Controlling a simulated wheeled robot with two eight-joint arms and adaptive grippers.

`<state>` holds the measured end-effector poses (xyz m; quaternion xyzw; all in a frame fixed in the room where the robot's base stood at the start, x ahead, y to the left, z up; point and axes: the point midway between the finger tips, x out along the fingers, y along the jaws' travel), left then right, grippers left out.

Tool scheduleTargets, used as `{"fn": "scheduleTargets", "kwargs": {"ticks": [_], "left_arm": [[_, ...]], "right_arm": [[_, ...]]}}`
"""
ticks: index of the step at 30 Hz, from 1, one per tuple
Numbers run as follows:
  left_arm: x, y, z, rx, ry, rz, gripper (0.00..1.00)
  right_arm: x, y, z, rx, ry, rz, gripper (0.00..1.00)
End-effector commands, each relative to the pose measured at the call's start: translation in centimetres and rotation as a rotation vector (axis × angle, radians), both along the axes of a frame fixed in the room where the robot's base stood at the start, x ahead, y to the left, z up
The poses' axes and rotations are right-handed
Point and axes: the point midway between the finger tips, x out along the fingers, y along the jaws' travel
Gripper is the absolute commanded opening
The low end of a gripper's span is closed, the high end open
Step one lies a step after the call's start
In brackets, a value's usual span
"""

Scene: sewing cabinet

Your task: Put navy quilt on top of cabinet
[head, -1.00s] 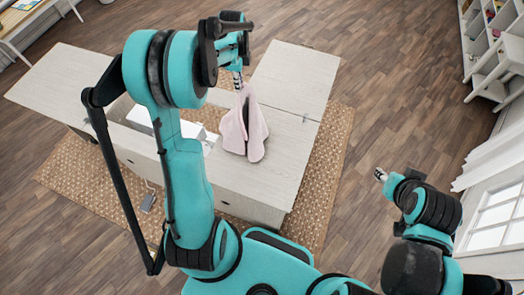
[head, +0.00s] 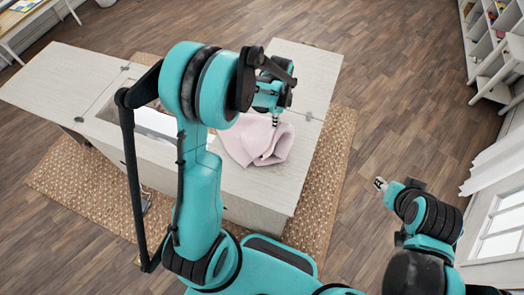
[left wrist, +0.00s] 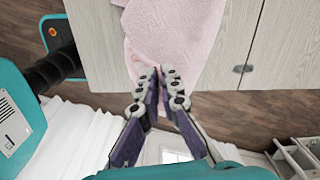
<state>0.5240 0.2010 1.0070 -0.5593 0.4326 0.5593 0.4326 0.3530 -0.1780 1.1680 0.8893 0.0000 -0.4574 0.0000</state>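No navy quilt can be made out; the cloth I see is a pale pink quilt (head: 255,142). It lies crumpled on the pale wood top of the cabinet (head: 262,188), right of the middle. My left gripper (head: 276,121) is just above the quilt's far right edge. In the left wrist view its fingertips (left wrist: 160,76) are close together with the pink quilt (left wrist: 178,35) pinched between them, and the cabinet top (left wrist: 228,48) lies beyond. My right gripper (head: 380,184) is out over the floor, away from the cabinet; its fingers are too small to read.
A white item (head: 155,122) sits in the cabinet's opening, partly hidden by my left arm. A woven rug (head: 322,185) lies under the cabinet. White shelves (head: 490,65) stand at the far right. The cabinet's left leaf (head: 60,80) is bare.

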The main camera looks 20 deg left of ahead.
Motion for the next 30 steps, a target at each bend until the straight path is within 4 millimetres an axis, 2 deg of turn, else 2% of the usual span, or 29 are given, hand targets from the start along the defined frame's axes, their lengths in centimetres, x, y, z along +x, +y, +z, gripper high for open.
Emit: {"fn": "scheduleTargets", "kwargs": {"ticks": [1, 3, 30], "left_arm": [[-0.1, -0.9, -1.2, 0.000, 0.000, -0.004, 0.00], [-0.2, -1.9, -2.2, 0.000, 0.000, -0.004, 0.00], [-1.9, -15.7, -15.1, 0.000, 0.000, -0.004, 0.00]], "right_arm": [[0.0, 0.0, -0.9, 0.000, 0.000, 0.000, 0.40], [0.0, 0.0, -1.5, 0.000, 0.000, 0.000, 0.40], [0.0, 0.0, -9.2, 0.000, 0.000, 0.000, 0.40]]}}
